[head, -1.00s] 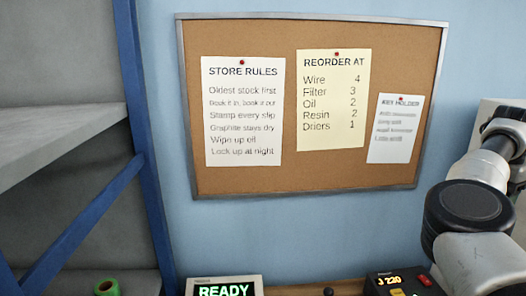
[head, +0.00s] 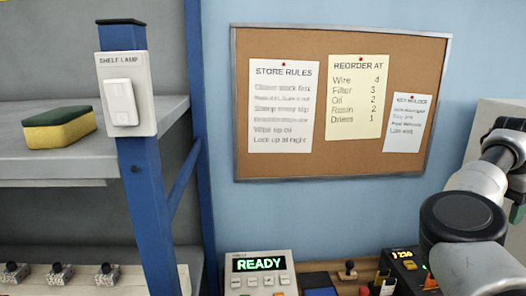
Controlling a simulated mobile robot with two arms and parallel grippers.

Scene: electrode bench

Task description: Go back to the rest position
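Neither of my grippers shows in the head view. Part of my own arm (head: 465,215), grey and black, reaches up at the right edge, and its gripper end is out of frame. It covers part of the right side of the bench.
A blue-framed shelf (head: 140,200) stands at the left with a SHELF LAMP switch (head: 122,100) and a sponge (head: 58,130).

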